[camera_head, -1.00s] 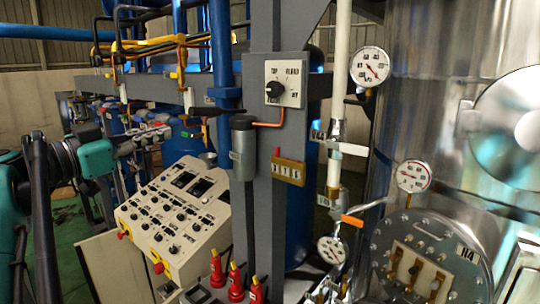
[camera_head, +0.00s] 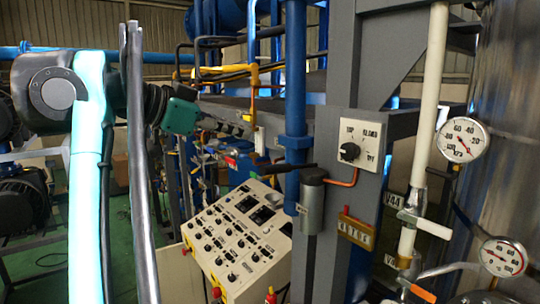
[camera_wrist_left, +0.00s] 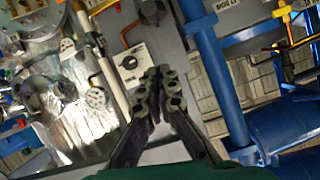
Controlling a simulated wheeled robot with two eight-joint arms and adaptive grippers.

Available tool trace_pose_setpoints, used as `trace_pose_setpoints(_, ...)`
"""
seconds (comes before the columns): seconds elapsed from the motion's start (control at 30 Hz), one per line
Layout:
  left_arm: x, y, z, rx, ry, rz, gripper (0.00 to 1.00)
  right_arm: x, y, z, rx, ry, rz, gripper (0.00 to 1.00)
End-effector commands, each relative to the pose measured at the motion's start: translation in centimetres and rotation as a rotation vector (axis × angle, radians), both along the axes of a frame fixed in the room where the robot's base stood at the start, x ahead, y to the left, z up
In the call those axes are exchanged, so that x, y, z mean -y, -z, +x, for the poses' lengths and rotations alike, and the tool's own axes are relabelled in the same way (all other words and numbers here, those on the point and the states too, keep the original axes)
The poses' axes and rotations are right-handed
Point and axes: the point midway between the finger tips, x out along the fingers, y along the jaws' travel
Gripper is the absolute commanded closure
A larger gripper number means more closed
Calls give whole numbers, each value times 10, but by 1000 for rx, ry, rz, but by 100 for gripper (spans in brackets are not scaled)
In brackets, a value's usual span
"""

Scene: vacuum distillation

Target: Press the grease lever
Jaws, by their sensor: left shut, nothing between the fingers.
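The grease unit is a grey cylinder (camera_head: 312,205) on the grey column in the head view. A black lever (camera_head: 287,169) sticks out to the left from its top, and an orange pipe leaves it on the right. My left gripper (camera_head: 243,129) is left of and higher in the picture than the lever, apart from it. In the left wrist view my left gripper (camera_wrist_left: 162,74) is shut and empty, with its fingertips together. A dark cylinder end (camera_wrist_left: 152,10) beyond the tips may be the grease unit; I cannot make out the lever there. My right gripper is not in view.
A sloped control panel (camera_head: 238,236) stands below the lever. A dial switch plate (camera_head: 357,150) is on the column to the right, with gauges (camera_head: 463,140) farther right.

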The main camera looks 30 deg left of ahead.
Motion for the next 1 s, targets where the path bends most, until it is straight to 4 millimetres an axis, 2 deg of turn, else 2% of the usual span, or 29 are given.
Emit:
trace_pose_setpoints(0.17,5,4,11,0,3,0,100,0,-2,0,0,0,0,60)
trace_pose_setpoints(0.27,11,9,26,1,6,0,100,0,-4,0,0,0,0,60)
trace_pose_setpoints(0.6,34,34,90,1,5,0,100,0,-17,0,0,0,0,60)
trace_pose_setpoints(0.8,25,62,87,1,-1,-1,100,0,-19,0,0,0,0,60)
trace_pose_setpoints(1.0,22,73,86,1,0,0,100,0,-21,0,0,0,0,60)
